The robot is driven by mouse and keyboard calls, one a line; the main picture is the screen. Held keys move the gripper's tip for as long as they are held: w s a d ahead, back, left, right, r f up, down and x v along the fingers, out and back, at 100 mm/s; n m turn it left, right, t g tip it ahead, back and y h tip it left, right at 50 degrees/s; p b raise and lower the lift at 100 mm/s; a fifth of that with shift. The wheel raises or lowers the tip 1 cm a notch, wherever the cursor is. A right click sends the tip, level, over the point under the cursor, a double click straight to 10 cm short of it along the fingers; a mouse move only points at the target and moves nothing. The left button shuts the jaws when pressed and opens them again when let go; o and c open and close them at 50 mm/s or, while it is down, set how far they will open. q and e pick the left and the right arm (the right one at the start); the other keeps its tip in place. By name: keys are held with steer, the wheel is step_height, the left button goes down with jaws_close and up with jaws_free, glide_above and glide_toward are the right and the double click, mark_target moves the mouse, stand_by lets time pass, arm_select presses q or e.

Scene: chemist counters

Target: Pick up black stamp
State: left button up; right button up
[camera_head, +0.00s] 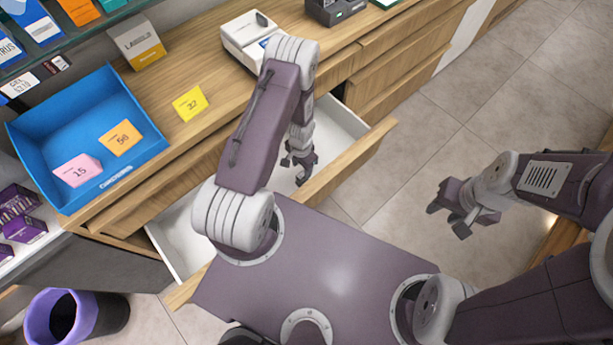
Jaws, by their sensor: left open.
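I cannot make out a black stamp with certainty; my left arm covers part of the open drawer (338,126). The drawer has a white inside and a wooden front. My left gripper (295,170) is open, pointing down over the drawer near its front panel, with nothing visible between its fingers. My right gripper (448,219) is out over the floor, away from the counter. Its fingers look apart and empty.
On the wooden counter are a blue tray (40,128) with pink and orange notes, a yellow note (190,103), a small box (137,42), a white device (241,38) and a dark device (333,9). A purple-lined bin (112,313) stands lower left.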

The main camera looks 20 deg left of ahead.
mark_target(302, 175)
arm_select(q)
step_height(302, 175, down, 4)
steer(key=b, duration=0.4)
steer(key=shift+w, duration=0.15)
step_height(302, 175, down, 5)
steer(key=b, duration=0.5)
steer(key=shift+f, duration=0.2)
steer(key=shift+r, duration=0.2)
steer(key=shift+c, duration=0.7)
jaws_close()
